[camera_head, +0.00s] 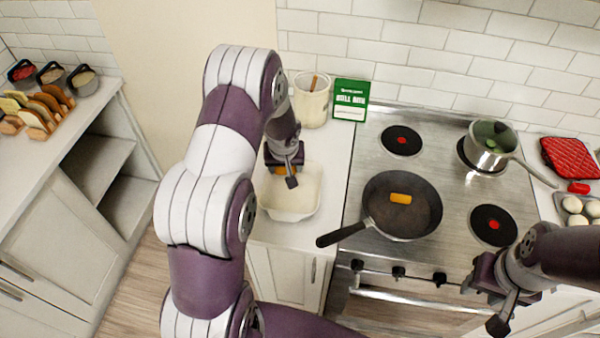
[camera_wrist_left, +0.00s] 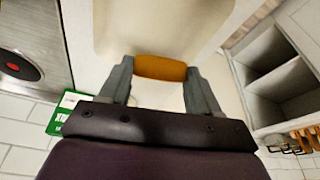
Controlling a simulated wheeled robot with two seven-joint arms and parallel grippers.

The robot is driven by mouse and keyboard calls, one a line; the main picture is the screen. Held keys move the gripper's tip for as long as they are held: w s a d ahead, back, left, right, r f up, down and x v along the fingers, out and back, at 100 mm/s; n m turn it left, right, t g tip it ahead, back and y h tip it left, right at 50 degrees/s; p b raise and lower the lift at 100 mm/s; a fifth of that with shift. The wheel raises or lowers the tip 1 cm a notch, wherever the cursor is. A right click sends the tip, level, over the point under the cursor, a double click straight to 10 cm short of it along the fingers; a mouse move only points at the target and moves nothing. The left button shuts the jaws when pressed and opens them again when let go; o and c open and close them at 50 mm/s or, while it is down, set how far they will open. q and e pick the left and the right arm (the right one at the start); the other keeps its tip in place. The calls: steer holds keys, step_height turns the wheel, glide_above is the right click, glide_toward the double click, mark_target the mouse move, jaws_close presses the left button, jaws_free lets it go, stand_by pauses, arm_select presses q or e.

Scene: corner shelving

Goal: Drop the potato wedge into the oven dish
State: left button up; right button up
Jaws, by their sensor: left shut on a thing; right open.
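My left gripper (camera_head: 288,176) is shut on an orange potato wedge (camera_wrist_left: 160,68). In the head view it is over the far part of the white oven dish (camera_head: 290,204) on the counter left of the stove, and the wedge is mostly hidden there by the gripper. The wrist view shows the wedge between both fingers, with the pale dish (camera_wrist_left: 160,25) beyond it. Another orange wedge (camera_head: 400,198) lies in the black frying pan (camera_head: 375,222) on the stove. My right gripper (camera_head: 492,303) is open and empty, in front of the stove's right side.
A glass jar (camera_head: 311,103) and a green box (camera_head: 350,100) stand behind the dish. The pan's handle (camera_head: 340,234) points toward the dish. A pot (camera_head: 490,148) sits at the back right burner. Shelving with bread slices (camera_head: 40,108) is at left.

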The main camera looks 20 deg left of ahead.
arm_select(q)
steer(key=f+b, duration=0.4)
steer(key=f, duration=0.1)
steer(key=shift+s+f+b, duration=0.2)
steer(key=shift+f+b, duration=0.15)
steer(key=shift+w+f, duration=0.1)
steer(key=o, duration=1.1)
steer(key=shift+s+r, duration=0.2)
steer(key=shift+s, duration=0.05)
steer(key=shift+w, duration=0.1)
steer(key=b+v, duration=0.1)
steer(key=v, duration=1.1)
steer(key=shift+r, duration=0.25)
